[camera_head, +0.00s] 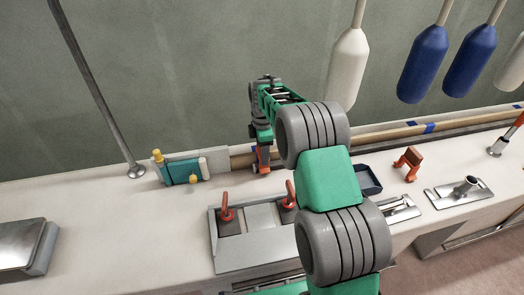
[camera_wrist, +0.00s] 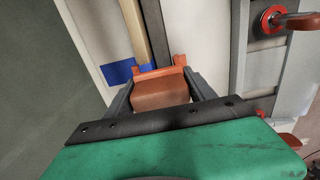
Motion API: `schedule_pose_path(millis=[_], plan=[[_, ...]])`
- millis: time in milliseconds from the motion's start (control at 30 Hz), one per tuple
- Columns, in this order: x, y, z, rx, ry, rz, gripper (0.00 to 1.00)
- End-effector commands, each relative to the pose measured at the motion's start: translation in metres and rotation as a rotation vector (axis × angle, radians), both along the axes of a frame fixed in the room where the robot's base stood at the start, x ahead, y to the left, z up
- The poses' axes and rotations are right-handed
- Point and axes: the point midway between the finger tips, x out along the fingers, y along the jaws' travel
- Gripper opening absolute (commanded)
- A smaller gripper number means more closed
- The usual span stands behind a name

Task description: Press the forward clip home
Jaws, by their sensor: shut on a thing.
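My gripper (camera_head: 263,158) is shut on an orange clip (camera_head: 263,167) at the wall side of the deck. In the wrist view, the gripper (camera_wrist: 160,88) has one finger on each side of the clip's brown-orange block (camera_wrist: 160,95). The clip's orange prongs are at the wooden pole (camera_wrist: 131,35), beside a blue mark (camera_wrist: 118,72). I cannot tell whether they are seated around the pole. The long pole (camera_head: 390,134) lies along the wall with another blue mark (camera_head: 428,127).
A hatch panel with red handles (camera_head: 228,214) is in front of my gripper. A teal and grey block (camera_head: 183,168) with yellow knobs lies to the left. A dark blue tray (camera_head: 368,180) is to the right, partly behind my arm. Fenders (camera_head: 347,70) hang above. The left deck is mostly clear.

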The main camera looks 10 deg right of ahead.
Motion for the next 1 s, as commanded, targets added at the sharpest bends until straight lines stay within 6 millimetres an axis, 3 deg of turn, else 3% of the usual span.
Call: schedule_pose_path(millis=[300,333,633,867,1000], plan=[[-0.002,0.000,-0.008,0.000,0.007,0.000,0.02],[-0.002,0.000,-0.008,0.000,0.007,0.000,0.64],[-0.001,0.000,-0.006,0.000,0.004,0.000,0.88],[-0.001,0.000,-0.005,0.000,0.002,0.000,0.89],[0.000,0.000,0.009,0.000,-0.001,0.000,0.89]])
